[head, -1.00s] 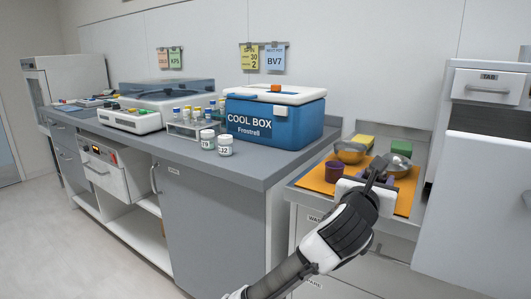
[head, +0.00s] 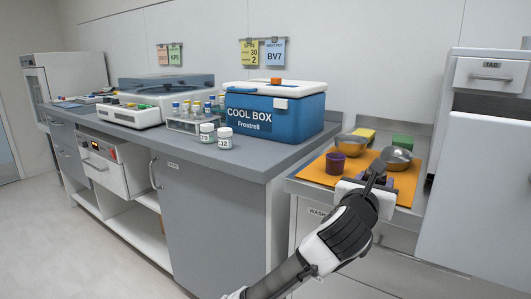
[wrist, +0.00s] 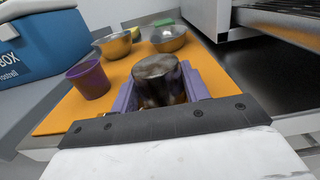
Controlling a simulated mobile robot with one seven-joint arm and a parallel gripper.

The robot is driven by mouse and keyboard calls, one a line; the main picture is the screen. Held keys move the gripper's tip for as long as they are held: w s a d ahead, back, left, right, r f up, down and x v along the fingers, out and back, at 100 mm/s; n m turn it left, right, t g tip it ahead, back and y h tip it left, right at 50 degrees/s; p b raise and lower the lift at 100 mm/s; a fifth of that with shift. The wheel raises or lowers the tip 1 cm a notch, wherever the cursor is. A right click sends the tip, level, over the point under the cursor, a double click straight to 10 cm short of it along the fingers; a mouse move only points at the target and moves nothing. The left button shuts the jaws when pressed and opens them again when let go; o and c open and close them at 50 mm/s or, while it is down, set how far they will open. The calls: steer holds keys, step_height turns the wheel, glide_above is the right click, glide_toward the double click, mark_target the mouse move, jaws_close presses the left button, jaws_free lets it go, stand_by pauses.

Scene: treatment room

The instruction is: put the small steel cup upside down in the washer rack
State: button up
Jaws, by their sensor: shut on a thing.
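My gripper (wrist: 160,96) has purple fingers on either side of a small steel cup (wrist: 158,68) in the wrist view. It is shut on the cup, whose dark, shiny round end shows; I cannot tell whether that is its mouth or its base. In the head view my gripper (head: 374,182) is over the near right part of the orange mat and mostly hides the cup. A grey rack (wrist: 285,17) shows at the upper right of the wrist view, at the dark opening of a white machine; I cannot tell for sure that it is the washer rack.
On the orange mat (wrist: 60,122) stand a purple cup (wrist: 88,79) and two metal bowls (wrist: 117,44) (wrist: 168,38). Yellow and green sponges (head: 364,135) (head: 402,141) lie behind. A blue cool box (head: 275,118) is left. The tall white unit (head: 480,190) stands close on the right.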

steer(key=o, duration=0.9)
steer(key=b+v, duration=0.3)
steer(key=v, duration=1)
steer(key=shift+s+a+b, duration=0.25)
steer(key=shift+s+b, duration=0.05)
steer(key=shift+b, duration=0.1)
